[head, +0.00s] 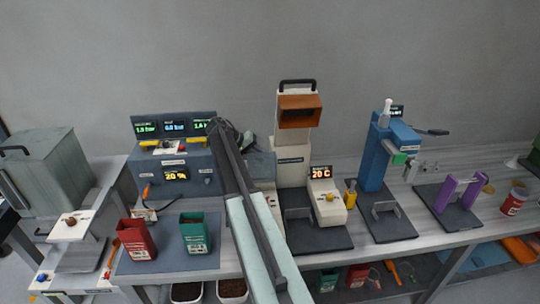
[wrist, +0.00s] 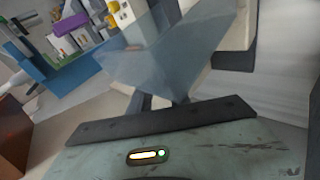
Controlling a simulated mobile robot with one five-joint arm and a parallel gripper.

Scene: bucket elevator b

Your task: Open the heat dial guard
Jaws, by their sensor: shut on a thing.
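A translucent blue-grey panel, which looks like the heat dial guard (head: 262,165), stands between my arm and the cream tower in the head view. In the wrist view the guard (wrist: 165,62) fills the middle, tilted, right in front of my fingers. My gripper (head: 243,140) is at its upper left side in the head view, partly hidden by my arm. In the wrist view my gripper (wrist: 163,98) is shut on the guard; the exact contact is hard to see. The dial under the guard is not clearly visible.
The cream tower (head: 291,150) with an orange top stands right of my arm, beside a 20 C display unit (head: 325,195). A blue control box (head: 180,175) is on the left. A blue press (head: 375,150) is further right.

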